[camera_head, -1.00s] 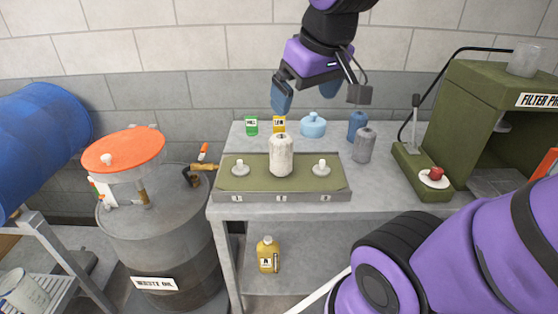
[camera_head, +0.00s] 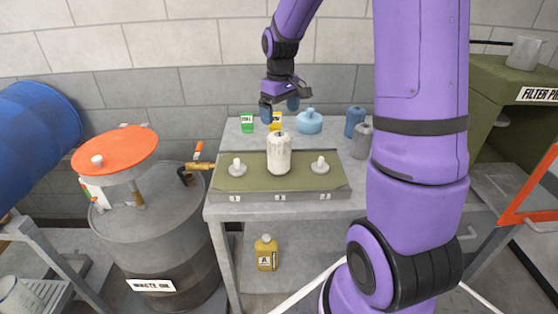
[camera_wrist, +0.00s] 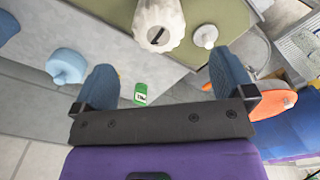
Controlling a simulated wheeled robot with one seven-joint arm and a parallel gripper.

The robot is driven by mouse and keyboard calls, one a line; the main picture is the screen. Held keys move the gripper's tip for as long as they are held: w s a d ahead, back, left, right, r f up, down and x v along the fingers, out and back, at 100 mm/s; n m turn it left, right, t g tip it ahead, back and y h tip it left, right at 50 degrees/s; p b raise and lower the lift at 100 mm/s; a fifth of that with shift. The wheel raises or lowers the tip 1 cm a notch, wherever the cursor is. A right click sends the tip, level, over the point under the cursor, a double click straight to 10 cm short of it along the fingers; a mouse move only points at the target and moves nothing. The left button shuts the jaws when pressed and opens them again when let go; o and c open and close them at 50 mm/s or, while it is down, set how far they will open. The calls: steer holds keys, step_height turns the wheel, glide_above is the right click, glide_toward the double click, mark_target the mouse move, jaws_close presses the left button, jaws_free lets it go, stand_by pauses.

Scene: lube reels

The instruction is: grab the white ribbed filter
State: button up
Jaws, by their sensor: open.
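The white ribbed filter (camera_head: 279,154) stands upright on the middle post of the green tray (camera_head: 240,186) in the head view. In the wrist view the filter (camera_wrist: 158,22) shows at the top centre, beyond my fingertips, with a dark slot on its end. My gripper (camera_head: 280,110) is open with blue-grey fingers. It hangs above and behind the filter, near the back of the bench, apart from it. In the wrist view my gripper (camera_wrist: 160,85) has nothing between its fingers.
Bare posts flank the filter, left (camera_head: 237,168) and right (camera_head: 320,167). A waste oil drum (camera_head: 150,240) is at left.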

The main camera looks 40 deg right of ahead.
steer(key=shift+w+d+f, duration=0.15)
steer(key=shift+f, duration=0.25)
glide_toward(279, 160)
steer(key=w+f, duration=0.1)
steer(key=f, duration=0.1)
steer(key=w+d+f, duration=0.1)
steer(key=f, duration=0.1)
steer(key=w+d+f, duration=0.1)
steer(key=f, duration=0.1)
steer(key=shift+d+f, duration=0.15)
steer(key=shift+f, duration=0.05)
steer(key=shift+c, duration=0.5)
